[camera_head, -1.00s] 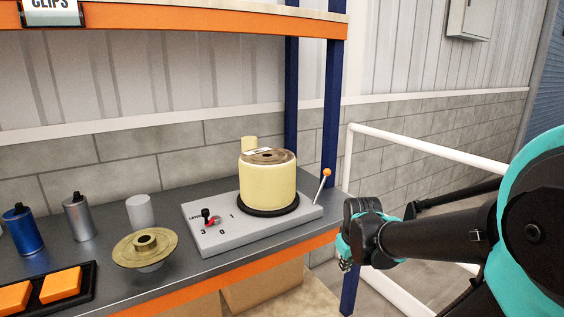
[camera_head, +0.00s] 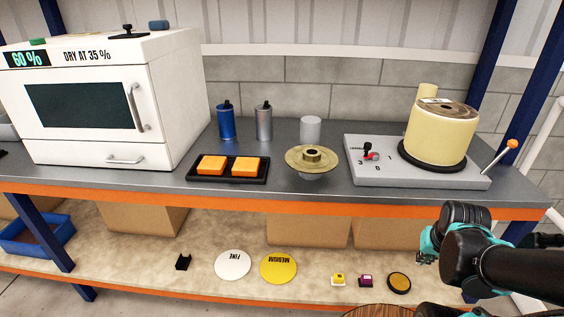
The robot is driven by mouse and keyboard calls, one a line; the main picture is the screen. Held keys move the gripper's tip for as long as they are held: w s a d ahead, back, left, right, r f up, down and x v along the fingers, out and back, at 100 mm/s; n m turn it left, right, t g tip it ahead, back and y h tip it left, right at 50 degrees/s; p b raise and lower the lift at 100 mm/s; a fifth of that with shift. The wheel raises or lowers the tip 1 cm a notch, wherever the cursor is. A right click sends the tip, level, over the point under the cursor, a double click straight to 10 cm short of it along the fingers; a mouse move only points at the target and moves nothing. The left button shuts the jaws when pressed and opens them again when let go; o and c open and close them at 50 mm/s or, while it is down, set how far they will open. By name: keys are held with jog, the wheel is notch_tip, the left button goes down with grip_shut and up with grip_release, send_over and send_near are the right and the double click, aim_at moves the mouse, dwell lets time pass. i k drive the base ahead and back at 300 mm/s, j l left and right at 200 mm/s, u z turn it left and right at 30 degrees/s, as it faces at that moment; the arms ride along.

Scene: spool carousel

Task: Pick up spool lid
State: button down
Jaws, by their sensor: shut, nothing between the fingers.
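The spool lid appears to be the brass-coloured flanged disc (camera_head: 300,158) with a raised hollow hub. It sits hub up on the bench, right of the orange pads, on a small pale support mostly hidden under it. The large cream spool (camera_head: 440,133) stands upright on the grey carousel base (camera_head: 416,176) to its right. My gripper (camera_head: 424,258) is at the lower right, in front of the bench edge and well apart from the disc. It is shut and empty, with its fingers small and partly hidden by my wrist.
A white dryer cabinet (camera_head: 105,95) fills the left. A blue bottle (camera_head: 226,124), a silver bottle (camera_head: 264,125) and a white cylinder (camera_head: 310,130) stand behind the disc. An orange-tipped lever (camera_head: 500,158) and blue post (camera_head: 493,45) are at right. The lower shelf holds flat discs.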

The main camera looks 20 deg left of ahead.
aim_at(312, 160)
jog(key=l+u, duration=0.15)
jog(key=u, duration=0.8)
jog(key=l, duration=0.25)
jog(key=j, duration=0.2)
